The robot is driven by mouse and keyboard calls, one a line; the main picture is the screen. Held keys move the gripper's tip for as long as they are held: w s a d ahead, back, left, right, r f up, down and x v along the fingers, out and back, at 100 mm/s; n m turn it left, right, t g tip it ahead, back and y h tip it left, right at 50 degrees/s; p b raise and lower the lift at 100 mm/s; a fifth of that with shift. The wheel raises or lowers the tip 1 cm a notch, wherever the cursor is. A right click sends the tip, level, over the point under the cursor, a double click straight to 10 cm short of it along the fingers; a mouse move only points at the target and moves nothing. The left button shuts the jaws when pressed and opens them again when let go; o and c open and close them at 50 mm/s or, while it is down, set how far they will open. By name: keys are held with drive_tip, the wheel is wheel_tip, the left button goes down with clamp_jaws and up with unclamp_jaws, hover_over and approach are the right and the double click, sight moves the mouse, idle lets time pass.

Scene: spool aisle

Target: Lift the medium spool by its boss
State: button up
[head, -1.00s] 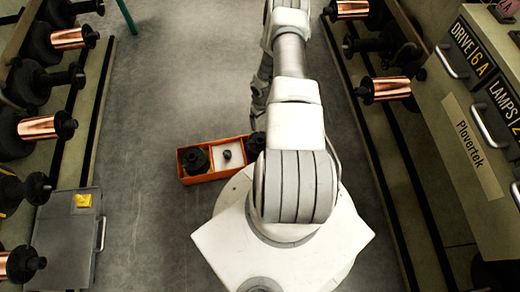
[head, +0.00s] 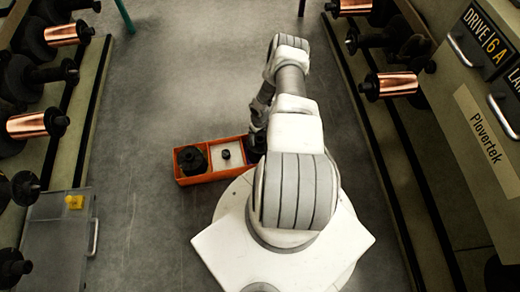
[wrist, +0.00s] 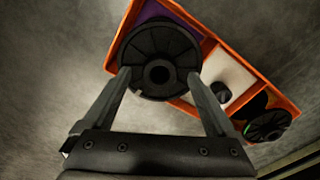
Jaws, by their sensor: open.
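An orange tray (head: 208,178) with three compartments lies on the floor beside my base. I take the medium spool (wrist: 150,40) to be the black one in the tray's right compartment in the head view, mostly hidden there by my arm. In the wrist view it shows large, flange up, with a round central boss (wrist: 159,73) that has a hole. My gripper (wrist: 158,76) is open, its fingertips apart on either side of the boss. Their height above the flange is unclear.
The middle white compartment (head: 229,163) holds a small black piece (head: 225,154). A larger black spool (head: 192,159) fills the left compartment. Copper spools (head: 68,34) line racks on both sides. A grey case (head: 55,235) lies at lower left. Floor beyond the tray is clear.

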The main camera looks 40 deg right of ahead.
drive_tip(key=shift+f+b, duration=0.4)
idle(0.6)
clamp_jaws()
idle(0.6)
